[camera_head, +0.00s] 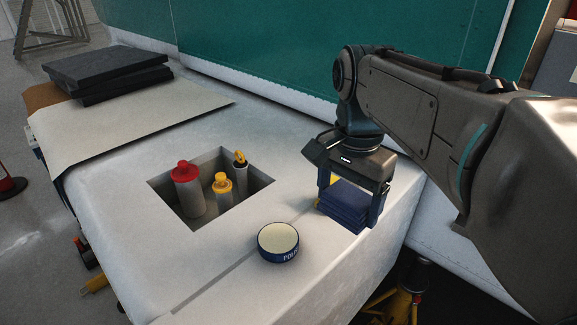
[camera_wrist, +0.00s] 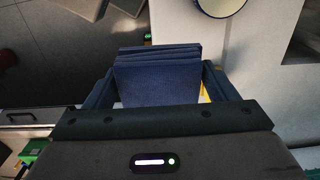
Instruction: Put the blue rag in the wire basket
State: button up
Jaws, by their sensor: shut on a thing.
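The blue rag (camera_head: 345,205) is a folded, layered dark blue stack near the right edge of the pale work surface in the head view. My gripper (camera_head: 350,200) points down over it, with one finger on each side, and is shut on it. In the wrist view the blue rag (camera_wrist: 158,75) fills the space between the fingers of my gripper (camera_wrist: 160,85). I cannot tell whether the rag still touches the surface. No wire basket can be made out in either view.
A round tin (camera_head: 278,242) stands left of the rag. A recessed well (camera_head: 262,190) holds a red-capped bottle (camera_head: 188,188), a yellow-capped bottle (camera_head: 222,190) and another yellow-topped item (camera_head: 240,162). Dark slabs (camera_head: 105,72) and a beige sheet (camera_head: 130,122) lie at the far left.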

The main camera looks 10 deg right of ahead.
jog(key=p, duration=0.2)
send_over(308, 222)
notch_tip(308, 222, down, 6)
jog(key=shift+r, duration=0.15)
jog(key=shift+f+p, duration=0.5)
jog(key=shift+f, duration=1.5)
jog(key=shift+f, duration=0.15)
jog(key=o, duration=0.6)
jog(key=shift+f, duration=0.1)
jog(key=o, duration=0.4)
